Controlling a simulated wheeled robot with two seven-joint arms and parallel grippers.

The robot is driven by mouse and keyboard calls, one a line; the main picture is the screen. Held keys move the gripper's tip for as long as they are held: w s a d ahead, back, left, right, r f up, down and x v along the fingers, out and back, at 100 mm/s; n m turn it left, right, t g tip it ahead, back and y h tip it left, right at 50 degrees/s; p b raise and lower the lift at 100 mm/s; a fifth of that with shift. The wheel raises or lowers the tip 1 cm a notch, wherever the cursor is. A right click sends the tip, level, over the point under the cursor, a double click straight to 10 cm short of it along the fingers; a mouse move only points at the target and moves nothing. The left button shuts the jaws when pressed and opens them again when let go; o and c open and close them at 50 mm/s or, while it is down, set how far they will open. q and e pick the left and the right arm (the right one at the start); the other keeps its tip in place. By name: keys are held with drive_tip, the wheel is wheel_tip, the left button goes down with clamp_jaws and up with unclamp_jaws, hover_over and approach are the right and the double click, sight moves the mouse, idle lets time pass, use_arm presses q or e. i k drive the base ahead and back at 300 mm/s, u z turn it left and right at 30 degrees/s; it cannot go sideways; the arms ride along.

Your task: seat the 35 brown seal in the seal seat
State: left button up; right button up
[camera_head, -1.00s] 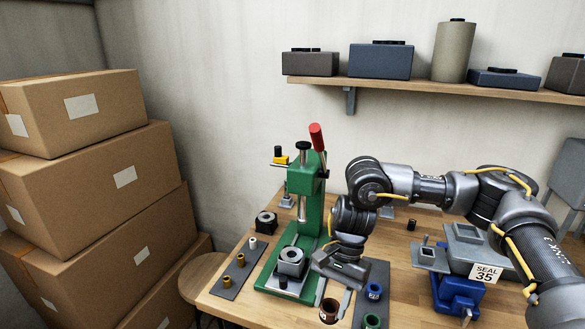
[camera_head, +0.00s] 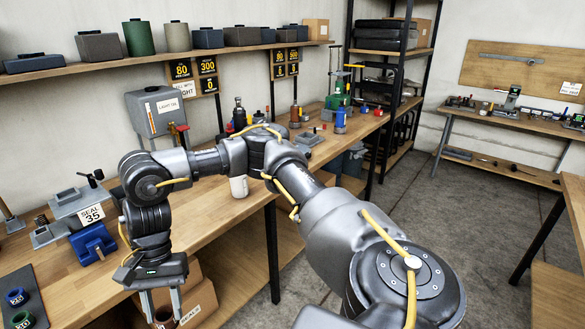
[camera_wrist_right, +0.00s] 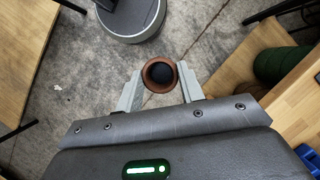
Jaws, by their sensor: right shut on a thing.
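My right gripper (camera_head: 162,306) is shut on the brown seal (camera_head: 163,317), a short brown ring low in the head view. In the right wrist view the brown seal (camera_wrist_right: 147,80) sits between the two grey fingertips (camera_wrist_right: 160,90), its dark opening facing the camera. The gripper hangs in front of the bench edge, with floor showing beneath it. My left gripper is not in view.
A blue vise (camera_head: 92,243) stands on the bench below the sign. A blue ring (camera_head: 16,296) and a green ring (camera_head: 22,320) sit on a dark mat at the left. A white cup (camera_head: 238,186) stands near the bench edge. Open floor (camera_head: 430,230) lies to the right.

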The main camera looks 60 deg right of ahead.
sight(73, 210)
drive_tip(key=z, duration=0.05)
drive_tip(key=k, duration=0.25)
drive_tip(key=z, duration=1.2)
drive_tip(key=i, duration=1.25)
drive_tip(key=u, duration=0.85)
drive_tip(key=i, duration=0.7)
drive_tip(key=u, duration=0.05)
